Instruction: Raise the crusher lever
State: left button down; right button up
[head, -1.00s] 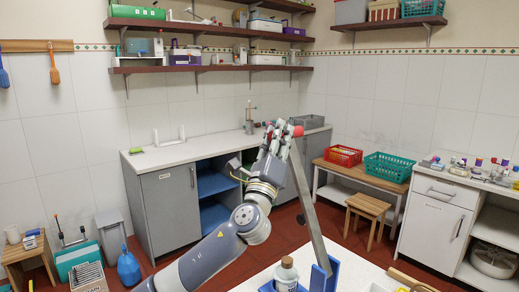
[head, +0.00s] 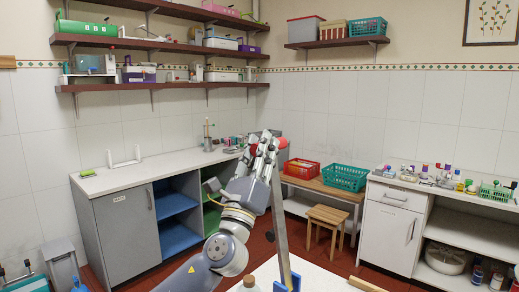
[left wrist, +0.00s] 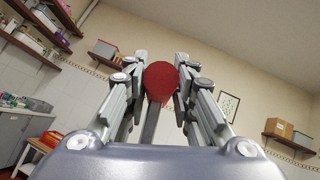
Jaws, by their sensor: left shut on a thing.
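The crusher lever (head: 280,230) is a long grey metal bar with a red knob, standing nearly upright in the head view. Its lower end meets the blue crusher base (head: 290,282) at the bottom edge, mostly cut off. My left gripper (head: 268,145) is shut on the lever's top end, at the red knob (head: 283,142). In the left wrist view the red knob (left wrist: 161,80) sits between the two fingers, with the grey bar (left wrist: 151,125) running down below it. My right gripper is not in view.
The white table (head: 325,278) holding the crusher is at the bottom, with a wooden piece (head: 366,284) on it. Behind are a wooden bench (head: 325,187) with red and green baskets, a stool (head: 327,217), and a cabinet (head: 388,237). The air around the lever is clear.

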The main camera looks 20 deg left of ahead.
pick_arm(q)
jog(key=c, duration=1.3)
grip_release()
jog(key=shift+r, duration=0.1)
jog(key=shift+c, duration=0.2)
jog(key=shift+d, duration=0.15)
jog(key=shift+s+f, duration=0.35)
jog(key=shift+f, duration=0.2)
jog(key=v, duration=1)
jog(key=shift+s, duration=0.35)
jog(key=shift+f, duration=0.15)
